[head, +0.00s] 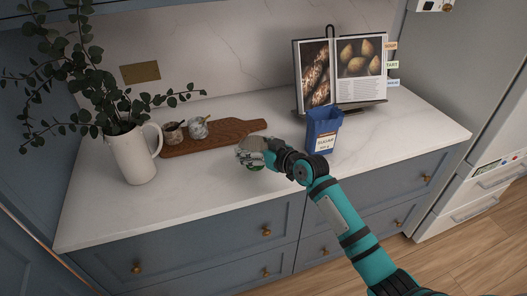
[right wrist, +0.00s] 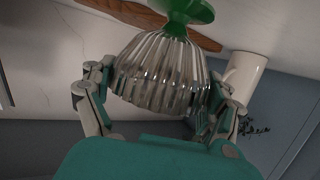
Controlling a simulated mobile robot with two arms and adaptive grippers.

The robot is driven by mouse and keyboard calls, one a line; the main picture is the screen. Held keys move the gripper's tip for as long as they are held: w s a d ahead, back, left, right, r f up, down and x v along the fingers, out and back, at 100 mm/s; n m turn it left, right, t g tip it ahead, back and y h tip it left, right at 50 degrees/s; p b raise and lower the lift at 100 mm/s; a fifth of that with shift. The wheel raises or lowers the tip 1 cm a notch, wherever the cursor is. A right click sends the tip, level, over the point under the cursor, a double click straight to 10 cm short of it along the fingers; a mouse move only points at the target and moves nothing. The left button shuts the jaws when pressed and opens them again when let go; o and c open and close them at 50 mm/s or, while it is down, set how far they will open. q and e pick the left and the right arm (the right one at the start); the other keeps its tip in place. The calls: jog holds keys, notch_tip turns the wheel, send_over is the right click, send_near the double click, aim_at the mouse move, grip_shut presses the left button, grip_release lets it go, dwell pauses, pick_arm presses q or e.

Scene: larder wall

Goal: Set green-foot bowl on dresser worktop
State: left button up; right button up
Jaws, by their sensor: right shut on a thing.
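My right gripper (head: 270,152) reaches over the pale marble dresser worktop (head: 215,181) and is shut on the green-foot bowl (head: 246,149). In the right wrist view the bowl (right wrist: 160,72) is ribbed and silvery, with a green foot (right wrist: 186,10), and the fingers of my right gripper (right wrist: 160,95) are on both its sides. In the head view the bowl is over the front middle of the worktop, partly hidden by the gripper. I cannot tell whether its foot touches the surface. My left gripper is not in view.
A white jug (head: 133,155) with leafy stems stands at the left. A wooden board (head: 212,137) with two small pots lies behind the bowl. A blue sugar box (head: 322,130) stands right of the gripper, before a cookbook (head: 341,75). The front-left worktop is clear.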

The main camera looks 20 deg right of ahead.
jog(key=shift+w+d, duration=0.3)
jog(key=shift+d, duration=0.45)
jog(key=f, duration=0.1)
jog(key=d+f+p, duration=0.1)
jog(key=f, duration=0.1)
jog(key=shift+w+d+f, duration=0.15)
jog(key=shift+d, duration=0.05)
jog(key=shift+a+f, duration=0.1)
jog(key=shift+f, duration=0.1)
jog(key=o, duration=1.1)
jog(key=shift+f, duration=0.1)
jog(key=b+v, duration=0.2)
jog(key=v, duration=1)
